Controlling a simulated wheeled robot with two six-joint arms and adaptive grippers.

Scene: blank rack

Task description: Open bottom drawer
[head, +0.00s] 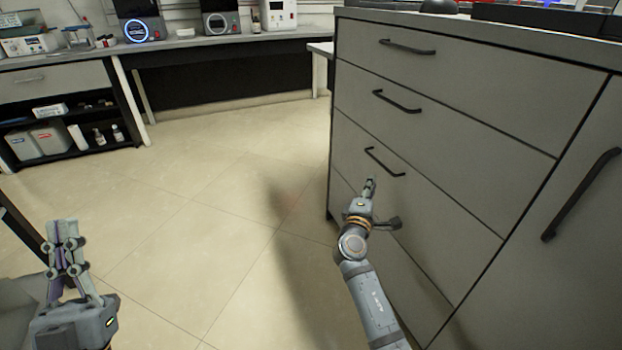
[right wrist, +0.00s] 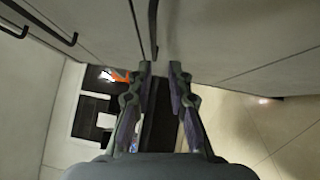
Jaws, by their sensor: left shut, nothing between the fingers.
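The grey drawer cabinet fills the right of the head view, with drawers stacked one above another. The bottom drawer (head: 422,300) looks closed; my right arm covers part of it. A dark bar (head: 390,223) beside my right wrist may be its handle, partly hidden. My right gripper (head: 369,183) is in front of the lower drawers, pointing at the cabinet. In the right wrist view its fingers (right wrist: 160,70) are apart with nothing held, and a dark handle (right wrist: 153,25) is just beyond the fingertips. My left gripper (head: 68,235) is shut and empty at lower left, away from the cabinet.
Above are the handles of the top (head: 407,47), second (head: 398,102) and third drawers (head: 384,161). A door with a long handle (head: 580,195) is at the right. A bench (head: 230,43) with instruments and shelves stands behind. The floor (head: 215,210) between is clear.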

